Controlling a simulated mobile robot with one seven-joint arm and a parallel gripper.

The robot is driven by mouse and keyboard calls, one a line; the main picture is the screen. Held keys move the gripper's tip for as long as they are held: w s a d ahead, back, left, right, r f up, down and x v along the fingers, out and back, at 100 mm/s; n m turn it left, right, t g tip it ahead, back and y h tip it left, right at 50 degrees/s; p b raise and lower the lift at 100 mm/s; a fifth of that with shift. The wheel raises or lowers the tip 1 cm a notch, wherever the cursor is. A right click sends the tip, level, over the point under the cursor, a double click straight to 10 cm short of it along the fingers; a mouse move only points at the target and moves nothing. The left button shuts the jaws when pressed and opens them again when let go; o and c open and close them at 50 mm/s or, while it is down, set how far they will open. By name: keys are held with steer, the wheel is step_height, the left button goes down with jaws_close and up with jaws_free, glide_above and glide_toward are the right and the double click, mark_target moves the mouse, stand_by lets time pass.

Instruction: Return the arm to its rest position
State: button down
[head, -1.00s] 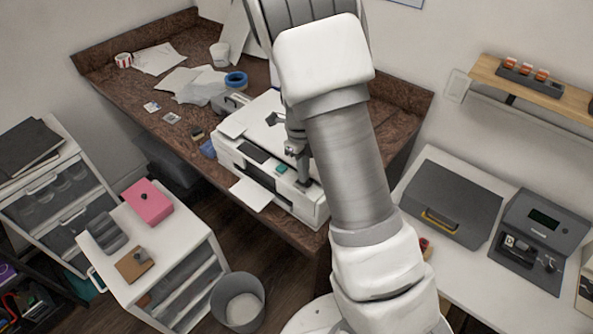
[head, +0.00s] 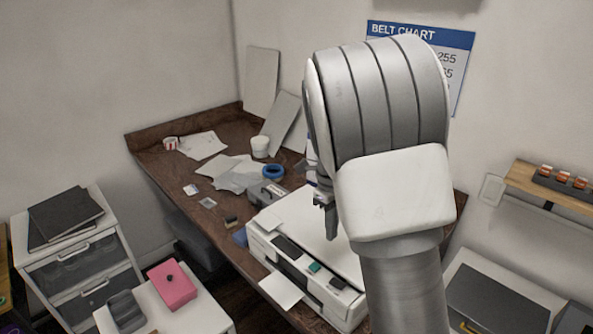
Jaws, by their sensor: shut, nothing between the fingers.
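My gripper (head: 331,236) shows in the head view just left of my large arm, pointing down above the white printer-like machine (head: 262,238). Its fingers are together with nothing between them, and its tips appear apart from the machine's top. My arm is raised and bent, and it covers the right part of the machine and of the brown bench behind it.
The brown bench (head: 150,150) holds papers, a blue tape roll (head: 273,171) and a white cup (head: 260,147). A white drawer unit with a pink box (head: 172,285) stands at lower left. A wall shelf (head: 520,180) and a dark grey case (head: 497,300) are at right.

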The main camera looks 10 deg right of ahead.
steer(key=s+a+r+n+t+b, duration=0.1)
steer(key=s+r+n, duration=0.4)
steer(key=s+n, duration=0.6)
steer(key=s+a+r+n+t+b, duration=0.1)
steer(key=s+r+n+t+b, duration=0.2)
steer(key=s+n, duration=0.9)
steer(key=r+n+t, duration=0.2)
steer(key=n, duration=0.3)
steer(key=shift+s+n, duration=0.15)
steer(key=shift+n, duration=0.25)
